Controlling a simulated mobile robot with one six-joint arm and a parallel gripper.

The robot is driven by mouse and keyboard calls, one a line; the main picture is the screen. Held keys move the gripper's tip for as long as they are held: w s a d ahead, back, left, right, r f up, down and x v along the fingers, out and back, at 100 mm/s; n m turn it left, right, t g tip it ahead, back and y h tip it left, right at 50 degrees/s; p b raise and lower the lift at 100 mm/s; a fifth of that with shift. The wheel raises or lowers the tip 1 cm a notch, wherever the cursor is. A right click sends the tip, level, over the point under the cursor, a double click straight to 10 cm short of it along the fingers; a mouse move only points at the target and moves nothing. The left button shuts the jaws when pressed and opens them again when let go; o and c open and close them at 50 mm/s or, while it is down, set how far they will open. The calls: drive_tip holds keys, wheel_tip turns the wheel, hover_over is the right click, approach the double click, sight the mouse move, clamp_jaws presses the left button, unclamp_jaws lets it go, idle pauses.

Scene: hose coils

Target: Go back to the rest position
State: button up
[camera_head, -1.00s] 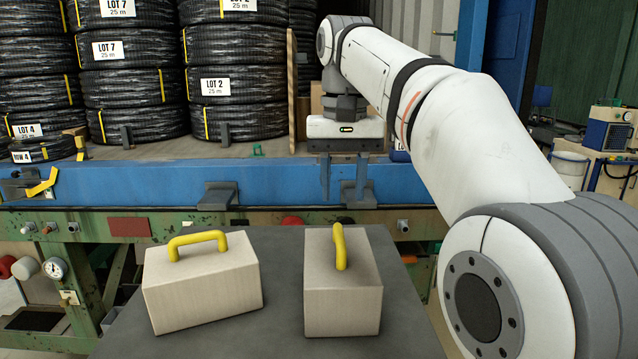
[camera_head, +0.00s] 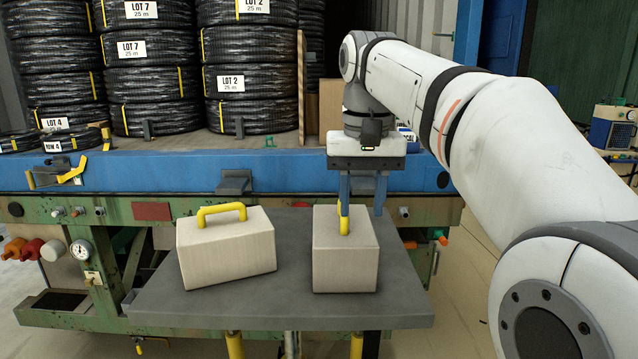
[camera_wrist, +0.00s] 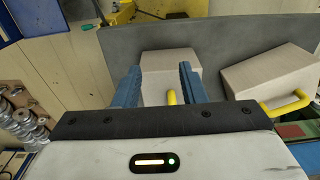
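My gripper (camera_head: 362,208) hangs pointing down at the end of my arm, in front of the blue bed edge. Its two blue fingers are apart with nothing held between them. In the head view the left finger overlaps the top of the yellow handle on the right-hand beige block (camera_head: 345,265); I cannot tell the depth between them. In the wrist view (camera_wrist: 160,72) the fingers stand apart, with this block's yellow handle (camera_wrist: 171,97) seen between them. A second beige block (camera_head: 228,250) with a yellow handle sits to its left.
Both blocks sit on a dark grey table (camera_head: 400,300). Behind it is a blue-edged bed (camera_head: 290,172) carrying stacks of black hose coils (camera_head: 250,95) labelled LOT 2 and LOT 7. A green frame with gauge and knobs (camera_head: 82,250) runs below. Floor shows at right.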

drive_tip(key=s+d+f+t+b, duration=0.1)
drive_tip(key=s+d+f, duration=0.1)
drive_tip(key=s+f, duration=0.3)
drive_tip(key=s+d+f+t+b, duration=0.1)
drive_tip(key=s+d+f, duration=0.2)
drive_tip(key=f, duration=1)
drive_tip(key=s+d+f+t+b, duration=0.1)
drive_tip(key=s+d+f, duration=0.2)
drive_tip(key=s+f, duration=0.6)
drive_tip(key=shift+d+f, duration=0.15)
drive_tip(key=shift+s, duration=0.15)
